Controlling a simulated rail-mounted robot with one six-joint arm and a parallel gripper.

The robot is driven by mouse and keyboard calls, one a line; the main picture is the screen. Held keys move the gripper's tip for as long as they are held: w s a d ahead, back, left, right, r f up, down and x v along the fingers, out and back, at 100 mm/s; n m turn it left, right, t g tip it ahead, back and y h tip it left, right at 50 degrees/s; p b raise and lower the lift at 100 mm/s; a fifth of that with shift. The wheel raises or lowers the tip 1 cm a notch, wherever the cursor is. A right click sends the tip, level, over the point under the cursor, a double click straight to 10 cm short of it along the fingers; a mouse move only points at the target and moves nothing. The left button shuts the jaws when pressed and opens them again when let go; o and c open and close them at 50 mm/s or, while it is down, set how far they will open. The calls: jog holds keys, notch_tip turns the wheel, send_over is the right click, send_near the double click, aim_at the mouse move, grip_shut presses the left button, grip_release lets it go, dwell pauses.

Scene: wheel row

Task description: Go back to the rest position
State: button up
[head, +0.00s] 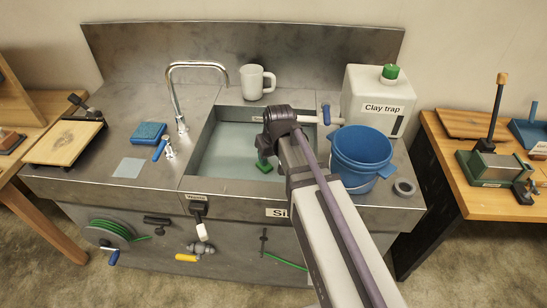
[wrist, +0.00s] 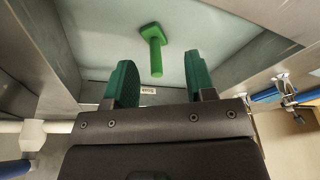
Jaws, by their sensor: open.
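My gripper (wrist: 161,64) shows in the wrist view with its two dark green fingers spread apart and nothing between them. It hangs over the sink basin (head: 230,145). A bright green plug-like piece (wrist: 154,38) with a stem lies beyond the fingertips, apart from them. A green piece (head: 265,167) also shows in the basin in the head view, beside my arm. My arm reaches in from the lower right across the sink's front edge. The gripper itself is mostly hidden behind the arm in the head view.
A blue bucket (head: 362,152) stands close right of my arm, with a grey tape ring (head: 404,187) beside it. A white clay trap container (head: 365,101), a mug (head: 254,82) and a curved faucet (head: 174,88) stand around the basin. A blue sponge (head: 149,132) lies left.

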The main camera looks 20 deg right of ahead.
jog(key=s+a+m+g, duration=0.1)
jog(key=s+g, duration=0.1)
jog(key=s, duration=1.1)
jog(key=shift+s+f+m+g+h, duration=0.2)
jog(key=shift+m+g+h, duration=0.1)
jog(key=shift+g, duration=0.1)
jog(key=shift+a, duration=0.1)
